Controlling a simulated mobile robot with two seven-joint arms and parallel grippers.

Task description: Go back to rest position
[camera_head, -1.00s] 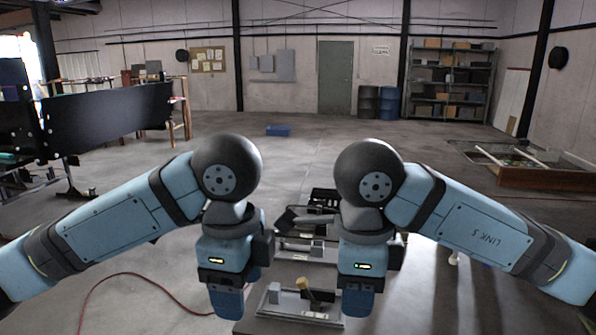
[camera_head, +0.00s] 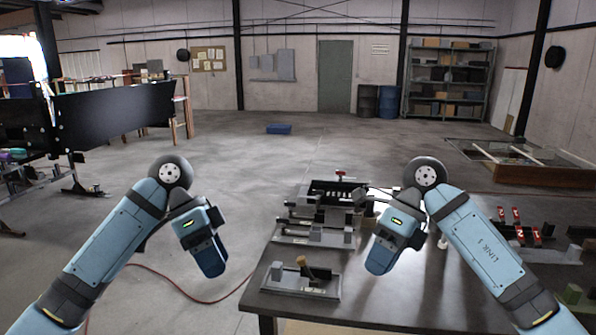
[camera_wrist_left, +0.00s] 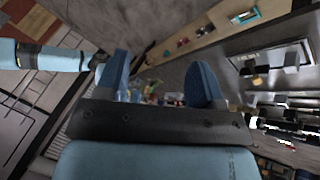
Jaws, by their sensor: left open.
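My left gripper (camera_head: 210,262) hangs over the floor left of the workbench (camera_head: 385,301) in the head view. In the left wrist view its two blue fingers (camera_wrist_left: 160,82) stand apart with nothing between them. My right gripper (camera_head: 379,264) hangs above the workbench, seen from the side. Its fingers overlap, so its opening cannot be told. Both arms are bent, with the grippers pointing down and well apart.
Red-flagged clamps (camera_head: 517,226) are at the right. A black conveyor side panel (camera_head: 115,108) stands far left. Open floor lies ahead.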

